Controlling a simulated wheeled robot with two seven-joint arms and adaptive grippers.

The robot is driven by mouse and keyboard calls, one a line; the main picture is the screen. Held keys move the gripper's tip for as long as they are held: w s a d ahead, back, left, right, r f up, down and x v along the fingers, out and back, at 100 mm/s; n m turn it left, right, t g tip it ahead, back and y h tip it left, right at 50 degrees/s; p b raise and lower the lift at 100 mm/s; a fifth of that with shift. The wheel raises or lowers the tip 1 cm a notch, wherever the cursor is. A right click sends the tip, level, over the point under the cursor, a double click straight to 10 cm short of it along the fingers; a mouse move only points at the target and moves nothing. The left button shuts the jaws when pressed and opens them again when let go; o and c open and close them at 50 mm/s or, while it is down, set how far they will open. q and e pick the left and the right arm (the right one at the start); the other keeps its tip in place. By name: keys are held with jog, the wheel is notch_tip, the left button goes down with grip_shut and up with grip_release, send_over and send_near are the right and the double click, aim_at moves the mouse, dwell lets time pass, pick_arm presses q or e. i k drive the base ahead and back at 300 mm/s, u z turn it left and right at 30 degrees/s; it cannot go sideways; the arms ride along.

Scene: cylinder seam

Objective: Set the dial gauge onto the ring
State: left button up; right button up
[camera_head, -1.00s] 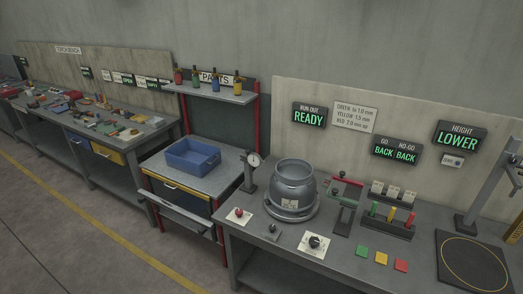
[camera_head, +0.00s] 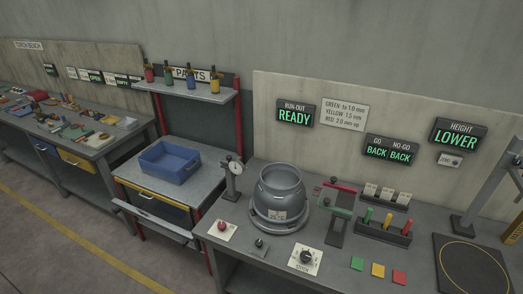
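The dial gauge (camera_head: 235,168) has a round white face on a dark upright stand. It stands at the left end of the grey workbench, just left of the ring and apart from it. The ring (camera_head: 280,198) is a grey metal cylinder standing upright on a round base plate (camera_head: 262,222), with a small label on its front. Neither of my grippers shows in the head view.
A red button (camera_head: 222,225), a small lever (camera_head: 259,244) and a dial knob (camera_head: 306,256) sit along the bench front. A red-and-green fixture (camera_head: 338,205) and a pin rack (camera_head: 384,228) stand right of the ring. A blue bin (camera_head: 170,160) is on the left table.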

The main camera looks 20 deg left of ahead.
aim_at(236, 167)
jog(key=i, duration=0.9)
jog(key=u, duration=0.4)
